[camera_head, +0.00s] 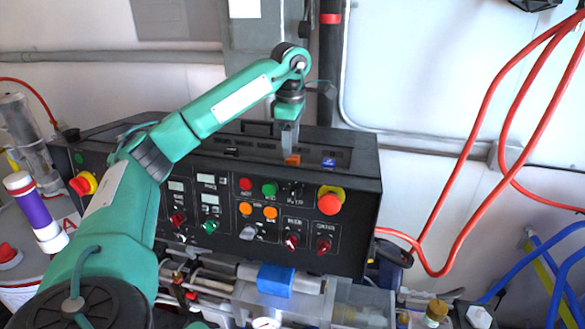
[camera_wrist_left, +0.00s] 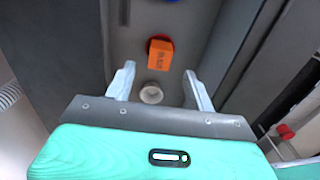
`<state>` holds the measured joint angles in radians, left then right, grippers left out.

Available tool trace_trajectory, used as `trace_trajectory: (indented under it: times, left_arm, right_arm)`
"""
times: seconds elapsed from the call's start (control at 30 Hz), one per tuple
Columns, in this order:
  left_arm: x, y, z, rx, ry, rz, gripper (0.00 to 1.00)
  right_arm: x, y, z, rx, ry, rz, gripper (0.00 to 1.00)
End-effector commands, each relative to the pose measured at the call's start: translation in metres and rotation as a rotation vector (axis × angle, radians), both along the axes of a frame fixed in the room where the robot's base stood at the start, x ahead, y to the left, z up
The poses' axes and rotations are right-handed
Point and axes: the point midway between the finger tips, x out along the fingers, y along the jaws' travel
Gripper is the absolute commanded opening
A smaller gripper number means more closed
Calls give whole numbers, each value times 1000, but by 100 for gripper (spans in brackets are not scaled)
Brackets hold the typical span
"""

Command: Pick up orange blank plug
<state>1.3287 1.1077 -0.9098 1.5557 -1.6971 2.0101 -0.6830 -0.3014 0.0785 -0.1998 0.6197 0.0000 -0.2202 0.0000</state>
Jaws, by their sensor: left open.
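The orange blank plug (camera_head: 293,160) sits in the top of the black control box, partly hidden behind my gripper in the head view. In the left wrist view the orange plug (camera_wrist_left: 159,54) is a small block with dark lettering, just beyond my fingertips. My left gripper (camera_head: 289,147) points down over the box top close to the plug. In the wrist view its two fingers (camera_wrist_left: 159,70) are apart with nothing held between them. My right gripper is not in view.
A blue plug (camera_head: 329,163) sits to the right of the orange one, and its edge shows in the wrist view (camera_wrist_left: 168,1). A pale round socket (camera_wrist_left: 151,93) lies between the fingers. The control box (camera_head: 350,190) has raised walls, knobs and a red button (camera_head: 330,203). Red hoses (camera_head: 480,110) hang at right.

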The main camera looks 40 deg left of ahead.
Motion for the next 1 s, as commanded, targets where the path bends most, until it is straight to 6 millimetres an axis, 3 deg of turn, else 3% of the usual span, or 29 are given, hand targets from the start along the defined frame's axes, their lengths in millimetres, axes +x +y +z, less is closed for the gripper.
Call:
trace_trajectory:
  times: [0.4, 0.5, 0.7, 1.0]
  left_arm:
    - [1, -3, -22, -2, 4, -2, 55]
    - [2, -3, -31, 1, 5, 0, 55]
    - [2, -4, -53, 0, 1, -1, 55]
    - [3, -4, -57, -1, 0, -1, 53]
  right_arm:
    - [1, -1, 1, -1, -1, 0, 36]
    - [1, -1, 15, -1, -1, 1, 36]
    - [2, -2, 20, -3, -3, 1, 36]
    - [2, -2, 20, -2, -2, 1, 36]
